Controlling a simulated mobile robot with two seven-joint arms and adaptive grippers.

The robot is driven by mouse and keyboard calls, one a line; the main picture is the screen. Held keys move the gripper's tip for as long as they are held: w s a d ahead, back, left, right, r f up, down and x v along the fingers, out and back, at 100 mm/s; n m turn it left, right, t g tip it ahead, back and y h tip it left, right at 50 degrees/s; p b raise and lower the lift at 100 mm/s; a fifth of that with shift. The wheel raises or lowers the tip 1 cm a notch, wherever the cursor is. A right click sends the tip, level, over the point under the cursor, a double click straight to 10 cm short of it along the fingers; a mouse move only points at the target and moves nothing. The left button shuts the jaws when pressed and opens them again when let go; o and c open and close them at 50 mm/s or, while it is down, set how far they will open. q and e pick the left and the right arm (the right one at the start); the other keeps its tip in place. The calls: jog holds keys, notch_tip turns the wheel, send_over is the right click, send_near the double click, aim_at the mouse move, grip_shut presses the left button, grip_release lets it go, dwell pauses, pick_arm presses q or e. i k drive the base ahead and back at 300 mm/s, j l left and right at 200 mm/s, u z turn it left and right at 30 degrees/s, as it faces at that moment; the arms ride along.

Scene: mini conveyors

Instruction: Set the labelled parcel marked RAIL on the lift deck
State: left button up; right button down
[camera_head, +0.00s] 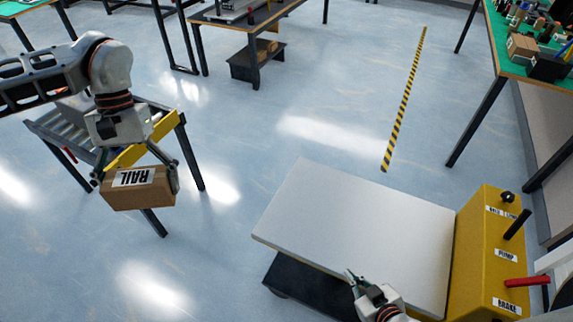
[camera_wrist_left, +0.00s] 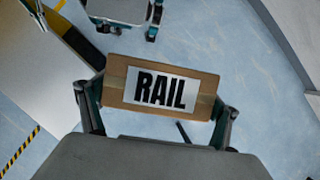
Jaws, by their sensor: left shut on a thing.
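The brown cardboard parcel with the white RAIL label (camera_head: 137,188) is held in my left gripper (camera_head: 138,180), at the left of the head view. The left wrist view shows the parcel (camera_wrist_left: 162,110) between both fingers, its label facing the camera. It is in the air, in front of a small roller conveyor. The lift deck (camera_head: 355,230) is a flat, pale, empty plate at the lower middle right. My right gripper (camera_head: 360,284) is over the deck's front edge with nothing seen in it; its finger gap is too small to judge.
A yellow control box (camera_head: 490,250) with levers and labels such as PUMP and BRAKE stands at the deck's right end. The roller conveyor (camera_head: 75,125) is at left. A green-topped bench (camera_head: 510,68) with boxes stands at upper right. Open floor lies between conveyor and deck.

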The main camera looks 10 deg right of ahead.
aim_at(315, 221)
jog(key=i+j+z, duration=0.15)
jog(key=j+z, duration=0.15)
jog(key=z, duration=0.15)
jog(key=i+j+z, duration=0.1)
jog(key=j+z, duration=0.2)
jog(key=z, duration=0.2)
jog(key=j+z, duration=0.7)
jog(key=z, duration=0.2)
